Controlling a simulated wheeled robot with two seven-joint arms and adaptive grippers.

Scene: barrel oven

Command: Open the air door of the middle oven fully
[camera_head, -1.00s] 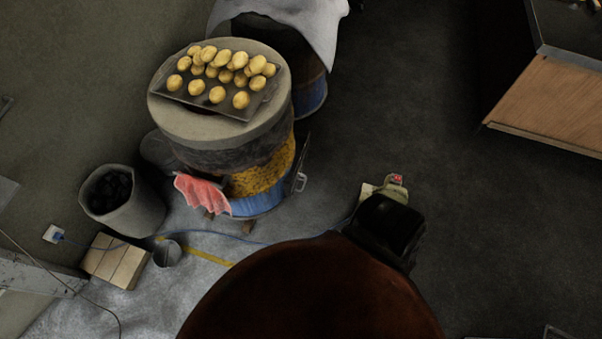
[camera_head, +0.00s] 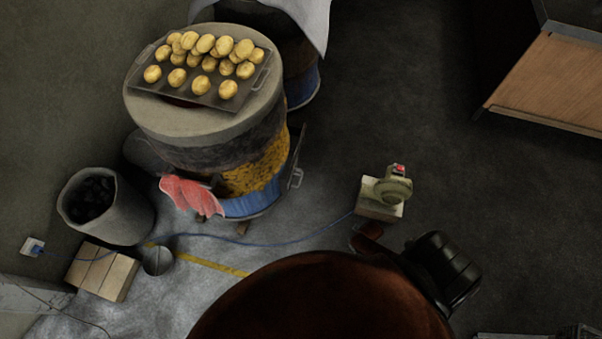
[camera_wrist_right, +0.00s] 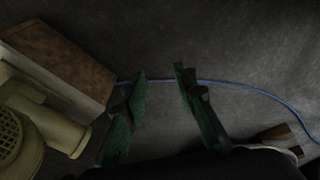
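The barrel oven (camera_head: 198,130) with a grey top stands left of centre in the head view. A dark panel with a metal handle (camera_head: 297,178) juts from the right side of its blue base (camera_head: 250,205); I take it for the air door, but cannot tell how far it is open. My right gripper (camera_wrist_right: 160,75) shows in the right wrist view as two green-padded fingers, apart and empty, over the floor beside the blower and away from the panel. The head view does not clearly show this gripper. My left gripper is not in view.
A green blower (camera_head: 393,188) on a wooden block trails a blue cable (camera_head: 300,236) across the floor. A tray of potatoes (camera_head: 250,93) lies on the oven. A coal bin (camera_head: 125,205) and bricks (camera_head: 100,272) stand left.

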